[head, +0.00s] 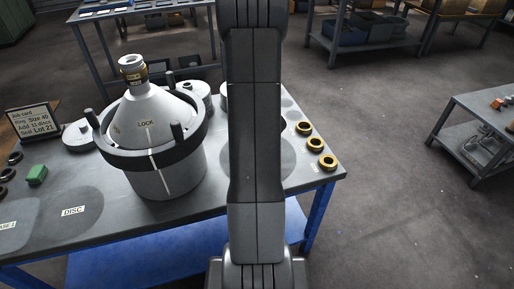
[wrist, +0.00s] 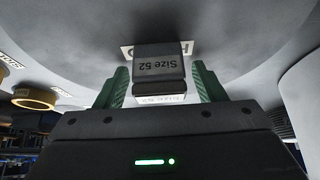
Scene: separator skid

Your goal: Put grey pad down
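A grey block labelled "Size 52" (wrist: 160,66), which looks like the grey pad, is in the middle of the wrist view. It sits over a white label on the grey table surface. My gripper (wrist: 161,88) has its two green fingers on either side of the block, with a narrow gap showing on each side. A lower white strip with small print shows below the block's dark face. Whether the block's underside touches the surface is hard to tell. In the head view my arm hides the gripper and the block.
In the head view, a large grey vessel with a cone lid (head: 150,125) and dark ring stands on the table (head: 215,195). Brass rings (head: 315,144) lie near the right edge. A brass ring (wrist: 35,98) shows in the wrist view.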

